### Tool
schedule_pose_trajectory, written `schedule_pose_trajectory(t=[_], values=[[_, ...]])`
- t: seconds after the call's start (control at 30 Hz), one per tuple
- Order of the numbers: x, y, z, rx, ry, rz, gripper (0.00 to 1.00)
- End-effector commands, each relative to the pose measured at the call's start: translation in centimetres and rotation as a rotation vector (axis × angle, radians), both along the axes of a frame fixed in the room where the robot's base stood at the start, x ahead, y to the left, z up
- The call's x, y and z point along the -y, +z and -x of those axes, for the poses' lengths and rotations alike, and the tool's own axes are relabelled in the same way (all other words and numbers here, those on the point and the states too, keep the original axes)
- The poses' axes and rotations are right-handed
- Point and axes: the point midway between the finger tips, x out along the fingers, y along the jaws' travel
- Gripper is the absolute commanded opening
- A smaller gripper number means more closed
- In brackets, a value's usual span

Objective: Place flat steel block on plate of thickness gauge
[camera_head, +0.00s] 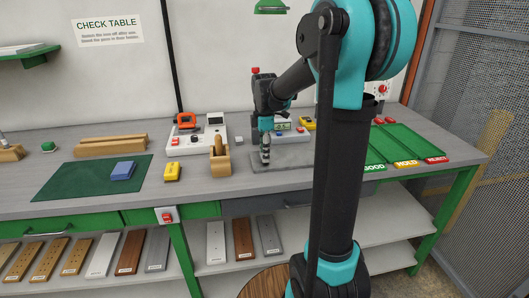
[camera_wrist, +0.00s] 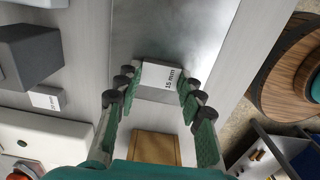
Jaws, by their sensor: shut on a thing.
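My gripper (camera_head: 265,157) points down over the middle of the bench. In the wrist view my gripper (camera_wrist: 157,93) is shut on a flat steel block (camera_wrist: 157,78) with a white "15 mm" label, one finger on each side. A broad smooth grey steel plate (camera_wrist: 185,28) lies beneath and beyond the block. It also shows in the head view as a grey plate (camera_head: 292,176) below my gripper. I cannot tell whether the block touches the plate. A gauge display (camera_head: 283,127) shows behind my gripper, partly hidden by my arm.
A wooden holder (camera_head: 220,161) stands left of my gripper, close to the plate. A small "20 mm" block (camera_wrist: 46,98) and a dark grey block (camera_wrist: 30,53) lie at the wrist view's left. Yellow (camera_head: 172,172) and blue (camera_head: 123,170) items lie left. Green trays (camera_head: 410,140) are right.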

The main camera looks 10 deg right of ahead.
Motion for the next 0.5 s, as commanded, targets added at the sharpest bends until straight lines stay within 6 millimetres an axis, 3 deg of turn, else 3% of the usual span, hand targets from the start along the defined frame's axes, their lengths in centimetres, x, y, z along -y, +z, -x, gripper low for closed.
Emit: schedule_pose_trajectory(t=[0.27,0.3,0.47,0.5], values=[[0.00,-0.20,-0.01,0.000,0.000,0.000,0.05],[0.00,-0.26,-0.01,0.000,0.000,0.000,0.39],[0.00,-0.23,0.00,0.000,0.000,0.000,0.59],[0.00,-0.23,0.00,0.000,0.000,0.000,0.59]])
